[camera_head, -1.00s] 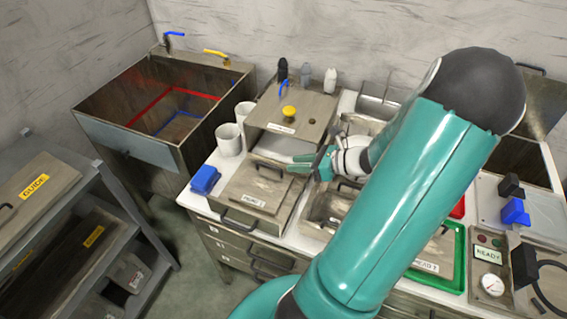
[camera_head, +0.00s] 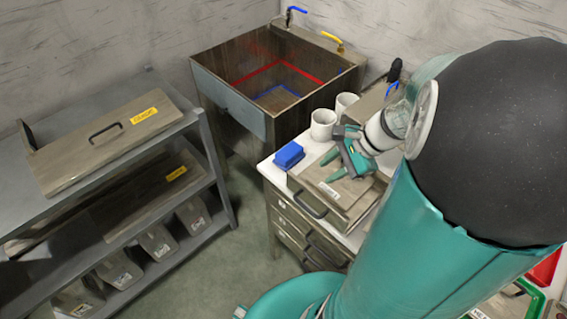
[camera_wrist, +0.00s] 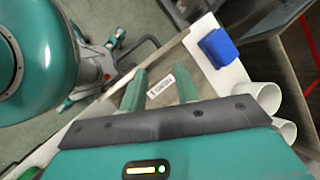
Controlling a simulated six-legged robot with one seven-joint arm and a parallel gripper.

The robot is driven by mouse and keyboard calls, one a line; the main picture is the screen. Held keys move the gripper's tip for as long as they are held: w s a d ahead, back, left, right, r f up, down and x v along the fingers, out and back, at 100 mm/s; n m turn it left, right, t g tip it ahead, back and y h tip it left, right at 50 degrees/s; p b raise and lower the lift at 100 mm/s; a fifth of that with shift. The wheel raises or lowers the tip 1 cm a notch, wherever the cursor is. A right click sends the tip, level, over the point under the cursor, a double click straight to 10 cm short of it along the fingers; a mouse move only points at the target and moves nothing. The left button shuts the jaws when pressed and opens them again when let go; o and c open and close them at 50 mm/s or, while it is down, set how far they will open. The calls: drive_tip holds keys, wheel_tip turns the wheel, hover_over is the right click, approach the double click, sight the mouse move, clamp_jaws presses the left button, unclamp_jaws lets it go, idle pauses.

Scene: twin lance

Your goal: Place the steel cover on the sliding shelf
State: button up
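A flat steel panel (camera_head: 105,140) with a dark handle and a yellow label lies on top of the grey rack at left; it may be the steel cover. A steel box with a flat lid (camera_head: 345,195), a white label and a front handle stands on the counter's near left corner. I cannot tell which part is the sliding shelf. My gripper (camera_head: 333,167) is just over that lid in the head view. In the wrist view its two green fingers (camera_wrist: 160,88) are apart with nothing held, and the white label (camera_wrist: 160,87) shows between them.
A blue block (camera_head: 289,155) and white cups (camera_head: 323,124) stand beside the gripper. An open steel sink (camera_head: 235,75) is behind. My arm hides much of the counter.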

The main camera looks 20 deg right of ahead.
drive_tip(key=s+a+r+n+t+h, duration=0.1)
drive_tip(key=s+a+r+n+h, duration=0.1)
drive_tip(key=a+r+n, duration=0.4)
drive_tip(key=s+a+r+n+t+h, duration=0.1)
drive_tip(key=s+a+r+n+h, duration=0.1)
drive_tip(key=a+r+n, duration=0.5)
drive_tip(key=a+n+h, duration=0.1)
drive_tip(key=n, duration=0.4)
drive_tip(key=shift+s+a+r+n+h, duration=0.15)
drive_tip(key=shift+s+a+n+h, duration=0.05)
drive_tip(key=shift+a+n+h, duration=0.15)
